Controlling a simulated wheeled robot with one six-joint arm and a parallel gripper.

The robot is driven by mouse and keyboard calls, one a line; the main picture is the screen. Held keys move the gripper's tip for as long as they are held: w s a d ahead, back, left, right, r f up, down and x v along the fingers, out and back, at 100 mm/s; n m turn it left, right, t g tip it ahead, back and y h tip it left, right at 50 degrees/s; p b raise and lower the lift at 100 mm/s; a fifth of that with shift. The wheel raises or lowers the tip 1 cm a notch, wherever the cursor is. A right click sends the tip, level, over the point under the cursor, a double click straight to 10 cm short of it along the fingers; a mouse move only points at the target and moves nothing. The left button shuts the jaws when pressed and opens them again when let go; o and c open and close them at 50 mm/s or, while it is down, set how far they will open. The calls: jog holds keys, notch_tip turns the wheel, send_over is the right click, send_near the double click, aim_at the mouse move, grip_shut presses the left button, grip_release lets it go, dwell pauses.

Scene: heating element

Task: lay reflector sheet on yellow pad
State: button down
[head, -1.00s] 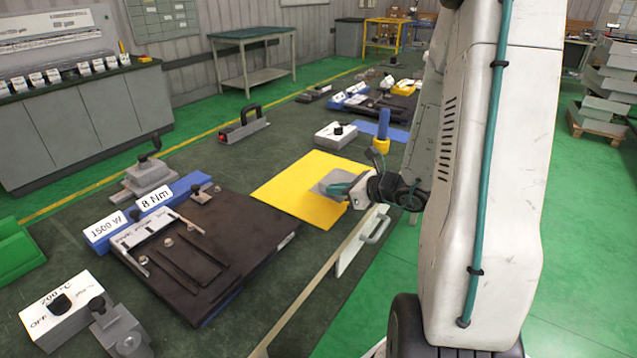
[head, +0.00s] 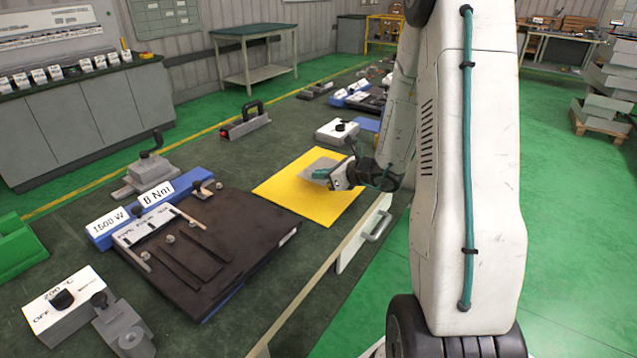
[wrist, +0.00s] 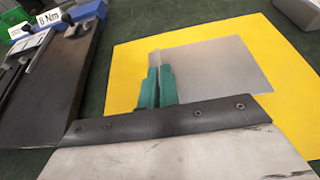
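The yellow pad (head: 282,187) lies flat on the dark bench top, and it also shows in the wrist view (wrist: 125,65). The reflector sheet (wrist: 222,66) is a thin, plain grey rectangle over the pad; it also shows in the head view (head: 317,165). My gripper (wrist: 157,82) has teal fingers, close together on the sheet's left edge, with a thin grey strip between them. It also shows in the head view (head: 322,174), above the pad. The sheet looks roughly level. I cannot tell whether its underside touches the pad.
A dark plate assembly (head: 255,225) with blue sides stands left of the pad. A white box with a black knob (head: 337,131) stands behind it. The bench's front edge and a white panel with a handle (head: 372,228) are close below my arm.

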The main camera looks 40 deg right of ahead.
aim_at(318, 190)
jog(key=shift+w, duration=0.3)
jog(key=shift+w+f, duration=0.25)
jog(key=shift+f, duration=0.65)
jog(key=shift+w+f, duration=0.25)
jog(key=shift+f, duration=0.65)
jog(key=shift+f, duration=0.1)
jog(key=c, duration=1.6)
grip_release()
jog(key=shift+c, duration=0.2)
